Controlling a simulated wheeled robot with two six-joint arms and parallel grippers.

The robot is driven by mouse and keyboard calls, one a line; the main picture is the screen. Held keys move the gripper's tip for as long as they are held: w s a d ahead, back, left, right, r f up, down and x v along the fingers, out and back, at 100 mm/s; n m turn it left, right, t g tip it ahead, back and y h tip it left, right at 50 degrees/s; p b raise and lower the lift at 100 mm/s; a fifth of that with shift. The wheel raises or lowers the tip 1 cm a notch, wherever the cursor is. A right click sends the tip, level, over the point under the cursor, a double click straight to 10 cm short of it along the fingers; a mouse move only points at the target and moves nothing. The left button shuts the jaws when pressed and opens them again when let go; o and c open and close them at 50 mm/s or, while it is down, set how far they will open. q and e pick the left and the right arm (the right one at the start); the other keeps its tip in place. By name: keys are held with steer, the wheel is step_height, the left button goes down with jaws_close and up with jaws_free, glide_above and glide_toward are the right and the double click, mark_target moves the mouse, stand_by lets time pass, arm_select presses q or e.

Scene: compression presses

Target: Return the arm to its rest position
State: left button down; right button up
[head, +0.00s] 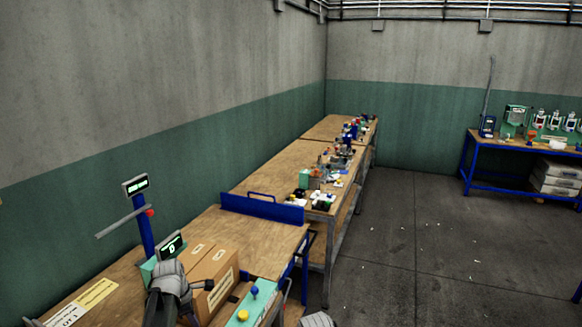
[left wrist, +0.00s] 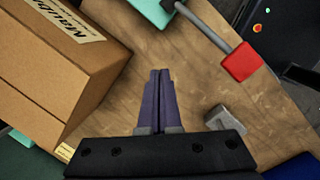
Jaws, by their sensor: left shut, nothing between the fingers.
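My left arm comes in at the bottom of the head view, over the near workbench (head: 200,243). My left gripper (left wrist: 160,75) is in the left wrist view, with its two dark fingers together and nothing between them. It points over bare wood, to the right of a cardboard box (left wrist: 60,65). In the head view the arm is in front of the box (head: 215,265) and hides part of it.
A press with a display (head: 172,245) stands beside the box. A red-ended lever (left wrist: 240,62) and a small grey block (left wrist: 226,120) are near the fingers. A blue panel (head: 262,207) crosses the bench behind. Floor (head: 430,240) to the right is open.

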arm_select(q)
steer(key=s+d+m+g+y, duration=0.1)
steer(key=s+d+m, duration=0.8)
steer(key=d+m, duration=0.3)
steer(key=s+d+m+g+y, duration=0.1)
steer(key=s+d+m, duration=0.9)
steer(key=d+m, duration=0.2)
steer(key=m, duration=0.2)
steer(key=shift+m, duration=0.4)
